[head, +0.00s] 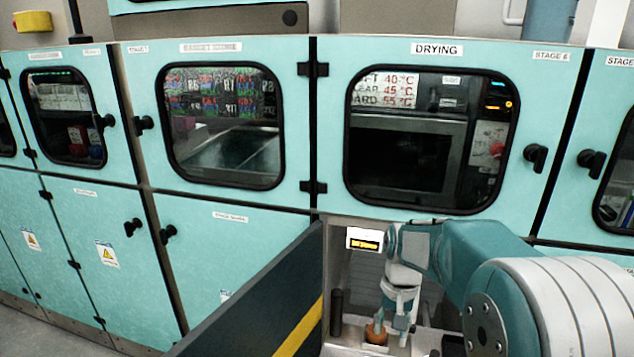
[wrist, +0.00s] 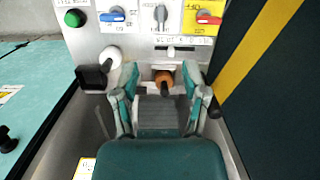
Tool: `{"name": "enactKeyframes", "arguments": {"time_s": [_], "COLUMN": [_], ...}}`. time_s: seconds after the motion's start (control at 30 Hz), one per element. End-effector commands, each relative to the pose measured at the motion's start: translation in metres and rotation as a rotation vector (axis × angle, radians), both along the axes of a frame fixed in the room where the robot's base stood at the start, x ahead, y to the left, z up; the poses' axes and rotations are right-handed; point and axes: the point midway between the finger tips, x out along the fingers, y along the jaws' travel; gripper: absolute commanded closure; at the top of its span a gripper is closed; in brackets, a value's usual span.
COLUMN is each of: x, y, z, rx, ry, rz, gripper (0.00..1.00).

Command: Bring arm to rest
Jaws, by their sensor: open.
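My gripper (wrist: 158,92) is open in the wrist view, its two teal fingers spread apart with nothing held between them. An orange-brown knob (wrist: 164,77) with a dark tip shows just beyond and between the fingertips; I cannot tell how far off it is. In the head view, my arm (head: 470,255) reaches from the right into an open lower compartment under the drying stage. There my gripper (head: 388,322) points down close to the orange knob (head: 375,335), partly hidden by my own wrist.
An open dark door with a yellow stripe (head: 300,330) stands close left of my arm; it shows at right in the wrist view (wrist: 255,60). The panel holds a green button (wrist: 75,18), blue switch (wrist: 112,16), red switch (wrist: 208,18) and white knob (wrist: 111,54). Teal cabinets (head: 90,230) line the wall.

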Motion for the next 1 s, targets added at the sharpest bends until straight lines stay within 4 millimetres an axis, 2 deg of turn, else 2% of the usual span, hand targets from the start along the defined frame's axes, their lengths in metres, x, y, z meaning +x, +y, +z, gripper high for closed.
{"name": "enactKeyframes", "arguments": {"time_s": [0.03,0.2,0.5,0.8,1.0], "x": [-0.010,-0.043,-0.110,-0.176,-0.203], "y": [0.000,0.000,0.000,-0.001,-0.002], "z": [0.016,0.053,0.097,0.113,0.112], "rx": [-0.003,-0.014,-0.039,-0.069,-0.086], "ry": [-0.038,-0.147,-0.336,-0.526,-0.611], "rz": [0.009,0.036,0.086,0.133,0.155], "gripper": [0.43,0.43,0.43,0.43,0.43]}}
